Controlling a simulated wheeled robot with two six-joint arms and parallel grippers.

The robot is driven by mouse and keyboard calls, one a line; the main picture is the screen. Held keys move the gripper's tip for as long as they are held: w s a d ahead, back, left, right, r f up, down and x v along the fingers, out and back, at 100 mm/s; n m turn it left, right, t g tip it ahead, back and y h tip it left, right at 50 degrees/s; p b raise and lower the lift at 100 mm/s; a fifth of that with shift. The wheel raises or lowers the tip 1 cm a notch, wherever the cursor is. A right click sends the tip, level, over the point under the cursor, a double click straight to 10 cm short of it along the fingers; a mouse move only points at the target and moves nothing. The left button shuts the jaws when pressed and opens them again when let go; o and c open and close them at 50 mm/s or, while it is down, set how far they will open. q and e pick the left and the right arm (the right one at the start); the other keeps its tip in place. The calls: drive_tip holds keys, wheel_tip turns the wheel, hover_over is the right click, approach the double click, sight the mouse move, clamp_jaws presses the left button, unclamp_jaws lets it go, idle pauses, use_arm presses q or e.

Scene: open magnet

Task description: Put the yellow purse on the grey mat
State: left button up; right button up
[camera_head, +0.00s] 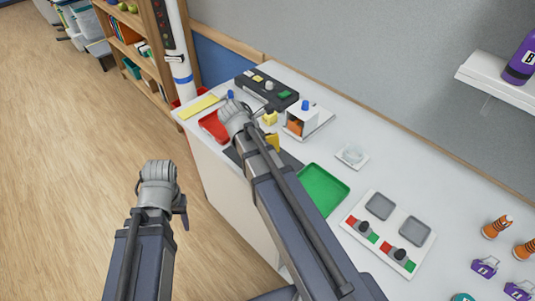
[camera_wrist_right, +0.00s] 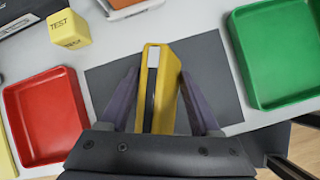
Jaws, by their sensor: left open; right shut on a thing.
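The yellow purse (camera_wrist_right: 166,62) is between the two fingers of my right gripper (camera_wrist_right: 158,78), which is shut on it. In the head view a small part of the purse (camera_head: 272,141) shows beside my right arm. The dark grey mat (camera_wrist_right: 215,60) lies behind and under the purse in the wrist view. In the head view the mat (camera_head: 291,159) is mostly hidden by my right arm. I cannot tell whether the purse touches the mat. My left gripper (camera_head: 181,209) is open and empty, off the table's left side above the floor.
A red tray (camera_wrist_right: 45,115) stands left of the mat and a green tray (camera_wrist_right: 285,50) right of it. A yellow TEST cube (camera_wrist_right: 68,28) lies behind. A control panel (camera_head: 266,87), a white device (camera_head: 303,118) and a switch board (camera_head: 387,232) occupy the white table.

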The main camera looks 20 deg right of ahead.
drive_tip(key=shift+f+b, duration=1.9)
drive_tip(key=shift+b, duration=0.05)
drive_tip(key=shift+r, duration=0.15)
drive_tip(key=o, duration=1.5)
